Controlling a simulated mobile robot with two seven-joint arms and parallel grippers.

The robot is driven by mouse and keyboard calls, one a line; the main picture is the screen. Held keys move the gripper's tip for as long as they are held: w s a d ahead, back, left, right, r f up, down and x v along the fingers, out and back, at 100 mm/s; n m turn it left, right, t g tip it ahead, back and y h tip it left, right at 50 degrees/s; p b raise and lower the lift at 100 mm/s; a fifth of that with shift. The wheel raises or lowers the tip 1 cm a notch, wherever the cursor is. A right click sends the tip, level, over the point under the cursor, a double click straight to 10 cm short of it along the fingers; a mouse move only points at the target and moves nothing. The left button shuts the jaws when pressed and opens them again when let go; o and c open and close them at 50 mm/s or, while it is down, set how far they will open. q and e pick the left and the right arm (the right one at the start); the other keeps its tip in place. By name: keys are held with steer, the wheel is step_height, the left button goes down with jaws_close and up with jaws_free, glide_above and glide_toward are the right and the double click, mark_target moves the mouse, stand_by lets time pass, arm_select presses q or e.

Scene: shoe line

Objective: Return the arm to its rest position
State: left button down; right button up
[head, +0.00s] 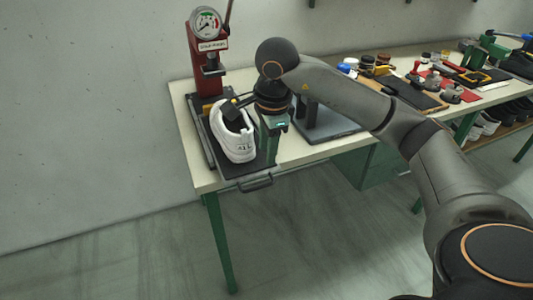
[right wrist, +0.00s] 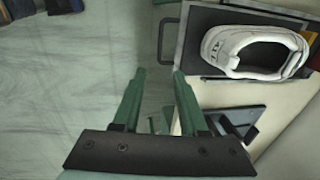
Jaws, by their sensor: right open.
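My right arm reaches in from the right in the head view. Its gripper (head: 272,142) hangs beside a white shoe (head: 232,140), at the front of the press tray. In the right wrist view the two green fingers of my right gripper (right wrist: 157,75) are apart, with only floor between them. The white shoe (right wrist: 255,48) lies on the dark tray at the upper right there, apart from the fingers. My left gripper is in neither view.
A red press (head: 207,65) with a gauge stands at the table's left end. The dark tray (head: 262,165) has a front handle. A grey plate with a black stand (head: 318,128) is right of the gripper. Tools and jars crowd the table's far right. The floor in front is clear.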

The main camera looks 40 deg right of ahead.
stand_by(0.4)
